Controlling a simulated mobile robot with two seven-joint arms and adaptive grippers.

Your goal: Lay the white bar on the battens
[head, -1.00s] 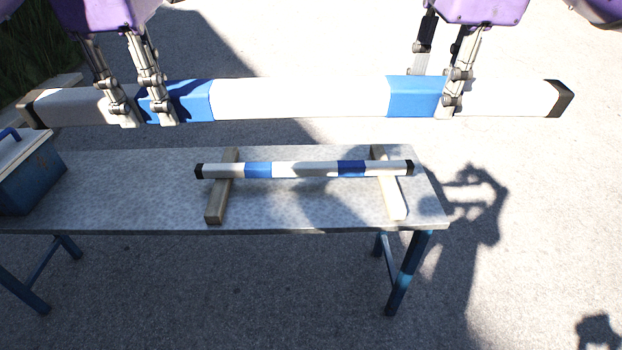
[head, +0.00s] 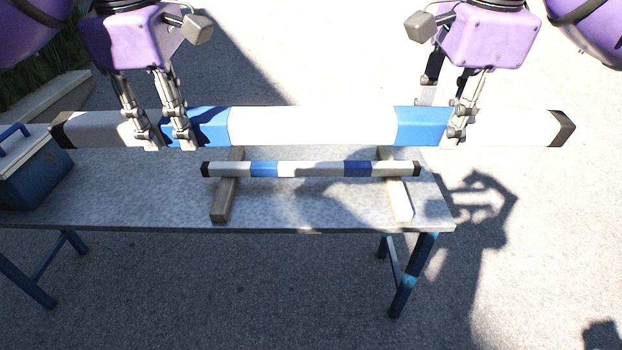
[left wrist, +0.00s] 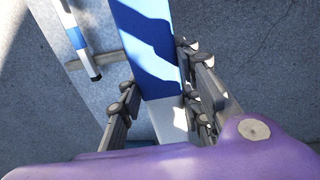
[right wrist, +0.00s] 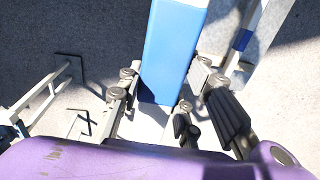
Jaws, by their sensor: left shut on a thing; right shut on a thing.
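The white bar (head: 312,126) is a long, thick square bar with two blue bands and black ends. It hangs level above the table. My left gripper (head: 167,146) is shut on it by the left blue band, and my right gripper (head: 441,122) is shut on it by the right blue band. The wrist views show the bar between the fingers (left wrist: 152,50) (right wrist: 174,50). Two wooden battens, left (head: 222,203) and right (head: 399,201), lie on the table. A thinner bar (head: 312,169) of like pattern lies across both battens.
The grey table (head: 300,212) has blue legs and stands on paved ground. A blue box (head: 35,180) with a light lid stands at its left end. The tabletop in front of the thin bar, between the battens, is clear.

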